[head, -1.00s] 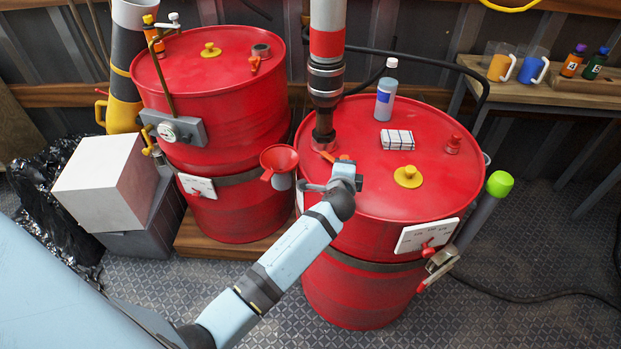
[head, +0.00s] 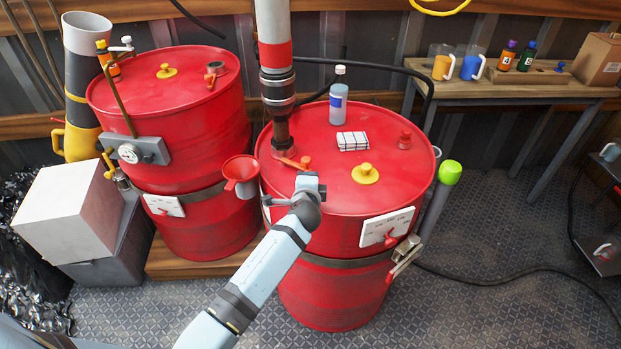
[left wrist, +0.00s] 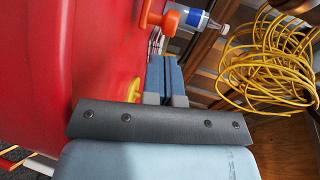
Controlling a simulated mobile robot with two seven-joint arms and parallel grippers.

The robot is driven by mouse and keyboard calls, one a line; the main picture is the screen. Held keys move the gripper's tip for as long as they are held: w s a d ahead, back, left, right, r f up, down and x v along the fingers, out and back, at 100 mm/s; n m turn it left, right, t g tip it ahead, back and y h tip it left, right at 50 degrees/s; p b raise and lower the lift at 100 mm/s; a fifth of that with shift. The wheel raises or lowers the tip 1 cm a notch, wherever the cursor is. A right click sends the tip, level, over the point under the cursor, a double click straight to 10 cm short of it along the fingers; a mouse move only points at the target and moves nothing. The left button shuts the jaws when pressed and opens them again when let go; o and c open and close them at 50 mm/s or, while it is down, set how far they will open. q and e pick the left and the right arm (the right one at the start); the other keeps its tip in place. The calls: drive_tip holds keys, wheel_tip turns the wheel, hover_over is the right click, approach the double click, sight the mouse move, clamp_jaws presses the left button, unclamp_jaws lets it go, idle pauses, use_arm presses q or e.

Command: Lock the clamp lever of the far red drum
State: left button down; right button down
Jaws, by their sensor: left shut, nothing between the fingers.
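Two red drums stand side by side in the head view. The left drum (head: 205,130) sits farther back on a wooden pallet; the right drum (head: 330,225) is nearer. A metal latch lever with a red tip (head: 403,257) is on the right drum's side band. A smaller latch (head: 122,180) shows on the left drum's side. An orange lever (head: 290,163) sits at the pipe base on the right drum; it also shows in the left wrist view (left wrist: 167,18). My left gripper (head: 308,181) is shut and empty over the right drum's near-left rim; its fingers (left wrist: 166,75) are together.
A grey-red pipe (head: 277,80) rises from the right drum. On its lid are a bottle (head: 338,102), a striped packet (head: 352,141) and a yellow knob (head: 365,174). A red funnel (head: 240,170) hangs between the drums. The floor right of them is mostly clear.

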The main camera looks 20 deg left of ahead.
use_arm(q)
drive_tip(key=d+v, duration=0.1)
drive_tip(key=v, duration=0.8)
drive_tip(key=shift+d, duration=0.25)
drive_tip(key=shift+r, duration=0.1)
